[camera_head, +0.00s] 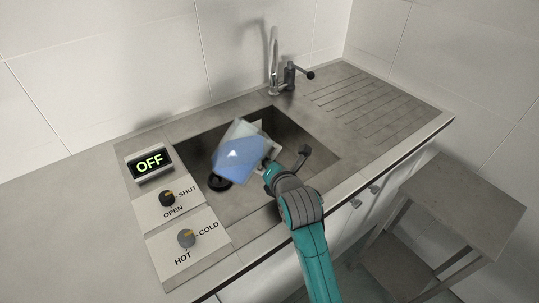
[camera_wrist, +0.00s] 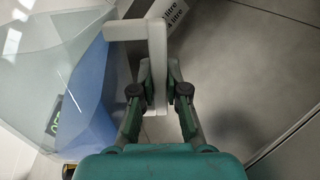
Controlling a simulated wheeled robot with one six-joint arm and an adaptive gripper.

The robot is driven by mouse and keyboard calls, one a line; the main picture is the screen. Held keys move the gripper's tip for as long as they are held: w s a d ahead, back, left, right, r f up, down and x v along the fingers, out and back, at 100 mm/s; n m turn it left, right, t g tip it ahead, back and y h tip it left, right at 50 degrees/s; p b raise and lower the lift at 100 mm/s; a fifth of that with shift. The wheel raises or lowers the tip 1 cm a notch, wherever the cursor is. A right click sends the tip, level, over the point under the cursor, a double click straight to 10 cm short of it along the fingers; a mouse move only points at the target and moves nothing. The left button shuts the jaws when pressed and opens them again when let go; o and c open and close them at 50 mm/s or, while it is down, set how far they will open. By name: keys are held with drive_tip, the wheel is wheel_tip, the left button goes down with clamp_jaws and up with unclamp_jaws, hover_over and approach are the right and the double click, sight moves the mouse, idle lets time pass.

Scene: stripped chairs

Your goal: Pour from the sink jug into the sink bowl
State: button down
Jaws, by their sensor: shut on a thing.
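The sink jug (camera_head: 240,152) is clear, with blue liquid inside, and looks tilted over the left part of the sink. In the wrist view the jug (camera_wrist: 75,75) fills the left side, and its pale grey handle (camera_wrist: 157,45) lies between my fingers. My gripper (camera_wrist: 158,90) is shut on this handle. In the head view my gripper (camera_head: 270,172) is at the jug's lower right side. I cannot make out the sink bowl clearly; it may be hidden behind the jug. No falling stream of liquid shows.
The sink basin (camera_head: 312,160) has a tap (camera_head: 273,62) at its back and a ribbed drainboard (camera_head: 370,95) to the right. A dark round thing (camera_head: 220,183) lies in the basin's left part. An OFF display (camera_head: 150,161) and two knobs stand left. A white label (camera_wrist: 174,12) shows "litre".

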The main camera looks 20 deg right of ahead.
drive_tip(key=shift+s+a+f+m+y+p, duration=0.1)
drive_tip(key=shift+a+f+m+y+p, duration=0.25)
drive_tip(key=shift+m+y+p, duration=0.25)
idle(3.6)
drive_tip(key=shift+a+r+g+p, duration=0.1)
drive_tip(key=shift+r+g+p, duration=0.05)
drive_tip(key=shift+g+p, duration=0.3)
idle(3.4)
